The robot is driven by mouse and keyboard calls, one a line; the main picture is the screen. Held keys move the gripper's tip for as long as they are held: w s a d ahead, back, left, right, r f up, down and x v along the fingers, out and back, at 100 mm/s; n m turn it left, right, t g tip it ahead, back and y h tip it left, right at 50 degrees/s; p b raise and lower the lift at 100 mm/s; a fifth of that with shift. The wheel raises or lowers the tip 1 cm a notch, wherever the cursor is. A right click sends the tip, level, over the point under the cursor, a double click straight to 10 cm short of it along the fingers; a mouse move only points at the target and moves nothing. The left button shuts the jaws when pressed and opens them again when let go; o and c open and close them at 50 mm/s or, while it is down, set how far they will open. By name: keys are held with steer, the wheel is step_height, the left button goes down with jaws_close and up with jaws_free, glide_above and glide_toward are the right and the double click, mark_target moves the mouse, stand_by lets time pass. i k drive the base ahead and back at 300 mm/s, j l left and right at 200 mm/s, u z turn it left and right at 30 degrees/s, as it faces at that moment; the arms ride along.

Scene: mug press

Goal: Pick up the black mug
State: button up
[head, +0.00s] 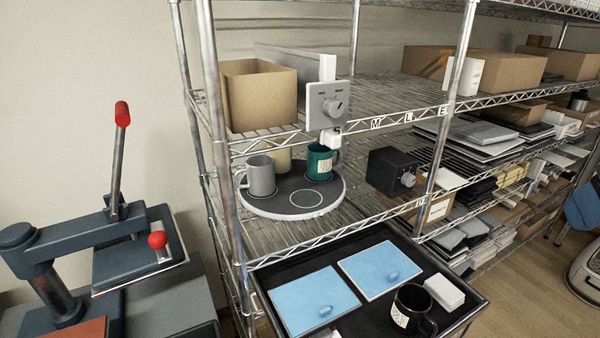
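The black mug (408,312) stands upright in the black tray-topped cart (263,297), at the bottom of the head view. It has a pale label on its left side, and its handle points to the lower right. It stands just in front of the right blue pad and beside a white block. My gripper is not in view, and nothing is seen touching the mug.
Two blue pads (312,300) (380,268) lie in the tray. A white block (444,292) is close right of the mug. A round turntable (260,207) on the wire shelf holds grey (260,178), green (320,163) and cream mugs. A press (120,240) stands left.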

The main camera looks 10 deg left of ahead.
mark_target(411, 304)
steer(key=k+j, duration=0.1)
steer(key=j, duration=0.35)
steer(key=k+j+z, duration=0.1)
steer(key=j, duration=0.4)
steer(key=k+j, duration=0.1)
steer(key=j, duration=0.35)
